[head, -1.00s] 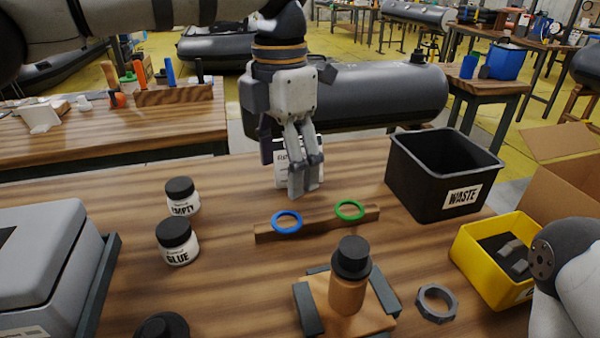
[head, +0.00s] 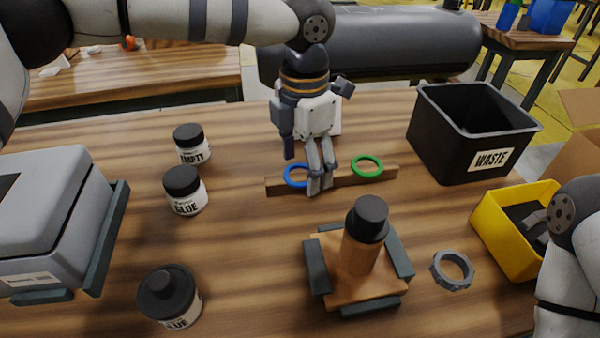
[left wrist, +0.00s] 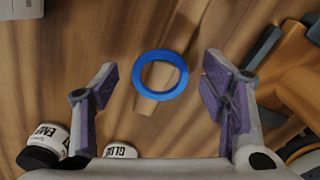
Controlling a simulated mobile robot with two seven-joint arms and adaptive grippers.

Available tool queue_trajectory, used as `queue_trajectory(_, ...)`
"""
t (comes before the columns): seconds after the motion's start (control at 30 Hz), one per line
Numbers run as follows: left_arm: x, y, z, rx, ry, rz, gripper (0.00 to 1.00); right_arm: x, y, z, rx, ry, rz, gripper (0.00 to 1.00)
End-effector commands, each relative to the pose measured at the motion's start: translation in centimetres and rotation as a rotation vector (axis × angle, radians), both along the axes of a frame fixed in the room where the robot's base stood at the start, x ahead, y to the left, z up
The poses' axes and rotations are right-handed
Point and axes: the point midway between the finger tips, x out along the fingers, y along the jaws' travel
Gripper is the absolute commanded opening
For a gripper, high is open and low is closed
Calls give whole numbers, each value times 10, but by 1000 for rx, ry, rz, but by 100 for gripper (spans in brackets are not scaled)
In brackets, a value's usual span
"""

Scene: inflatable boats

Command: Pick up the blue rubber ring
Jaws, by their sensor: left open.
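The blue rubber ring (head: 288,178) lies at the left part of a low wooden bar (head: 385,176) on the workbench. In the head view my left gripper (head: 319,186) points down over the bar, and its fingers hide the ring's right side. In the left wrist view the whole blue ring (left wrist: 139,75) shows between the two spread fingers of the left gripper (left wrist: 160,80), touching neither in the picture. The left gripper is open and empty.
A green ring (head: 381,167) lies on the bar to the right. Black-lidded jars (head: 187,195) stand left, near a grey machine (head: 50,215). A black waste bin (head: 445,150) and yellow bin (head: 497,235) stand right. A wooden block with a bottle (head: 362,250) and grey nut (head: 437,272) are in front.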

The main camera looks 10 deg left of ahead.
Motion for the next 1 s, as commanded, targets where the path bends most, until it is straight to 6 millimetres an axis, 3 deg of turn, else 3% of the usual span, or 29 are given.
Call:
queue_trajectory(0.83,0,0,-3,-1,-2,0,67,4,0,4,0,-15,0,40)
queue_trajectory(1.0,0,0,-3,-1,-2,0,37,4,0,4,0,-15,0,40)
